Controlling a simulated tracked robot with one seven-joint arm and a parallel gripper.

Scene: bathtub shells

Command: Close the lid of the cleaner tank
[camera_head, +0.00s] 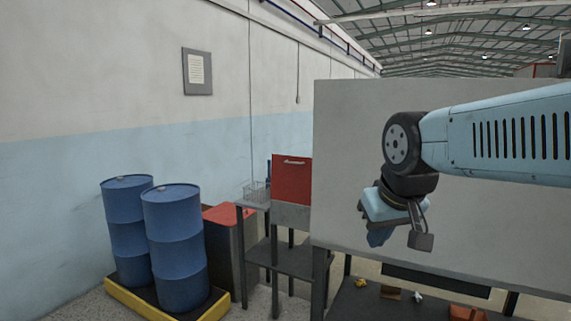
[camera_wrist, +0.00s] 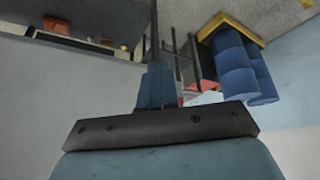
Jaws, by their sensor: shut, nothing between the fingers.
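The cleaner tank (camera_head: 291,217) is a grey box on a stand, left of centre in the head view. Its red lid (camera_head: 292,178) stands upright and open, with a pale handle or label near its top edge. My gripper (camera_head: 377,238) is to the right of the tank, in front of a large pale panel, pointing down and apart from the lid. In the wrist view my gripper's blue fingers (camera_wrist: 157,88) are together and empty. A red patch beyond them is partly hidden, and I cannot tell if it is the lid.
The large pale panel (camera_head: 350,150) stands close behind my arm. Two blue drums (camera_head: 174,245) stand in a yellow-edged tray (camera_head: 130,302) at left. A red-topped cabinet (camera_head: 224,250) and a wire basket (camera_head: 256,191) are left of the tank. Small items lie on a low shelf (camera_head: 345,300).

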